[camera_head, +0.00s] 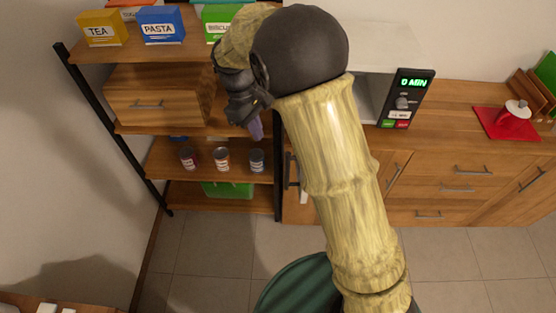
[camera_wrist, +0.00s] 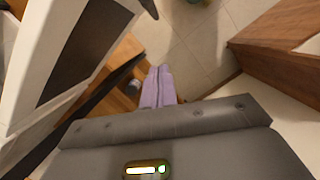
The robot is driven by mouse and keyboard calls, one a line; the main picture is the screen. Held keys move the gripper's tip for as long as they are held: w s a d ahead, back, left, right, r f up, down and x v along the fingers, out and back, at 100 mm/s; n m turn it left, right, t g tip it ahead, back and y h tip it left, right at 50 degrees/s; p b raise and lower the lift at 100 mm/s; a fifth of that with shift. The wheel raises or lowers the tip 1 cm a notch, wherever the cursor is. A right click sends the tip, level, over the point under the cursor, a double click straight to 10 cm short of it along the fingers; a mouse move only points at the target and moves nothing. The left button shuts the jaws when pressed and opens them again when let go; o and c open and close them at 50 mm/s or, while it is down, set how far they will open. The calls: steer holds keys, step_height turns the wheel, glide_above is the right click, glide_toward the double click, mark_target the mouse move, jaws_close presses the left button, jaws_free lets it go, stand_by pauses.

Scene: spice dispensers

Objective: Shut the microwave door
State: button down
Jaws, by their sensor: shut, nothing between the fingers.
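The white microwave (camera_head: 385,50) stands on the wooden counter, with a black control panel reading 0 MIN at its right side. Part of its pale interior shows beside the panel, so it is open. My arm hides its left part and the door in the head view. In the wrist view, a white-framed dark panel, which looks like the open microwave door (camera_wrist: 88,42), fills the upper left. My gripper (camera_head: 256,130) is shut and empty, in front of the shelf and left of the microwave. Its purple fingers (camera_wrist: 158,82) are together, to the right of the door and apart from it in the picture.
A shelf rack (camera_head: 190,52) with boxes, a wooden drawer box (camera_head: 158,95) and several cans stands at left. A red cloth (camera_head: 495,124) with a lidded pot lies on the counter at right. Tiled floor (camera_head: 210,245) is open below; a dark green round object (camera_head: 295,285) is at the bottom.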

steer(key=s+d+f+p, duration=0.2)
steer(key=d+f, duration=0.3)
steer(key=f, duration=0.4)
steer(key=shift+s+d+f+p, duration=0.15)
steer(key=shift+s+d+p, duration=0.15)
steer(key=shift+s, duration=0.35)
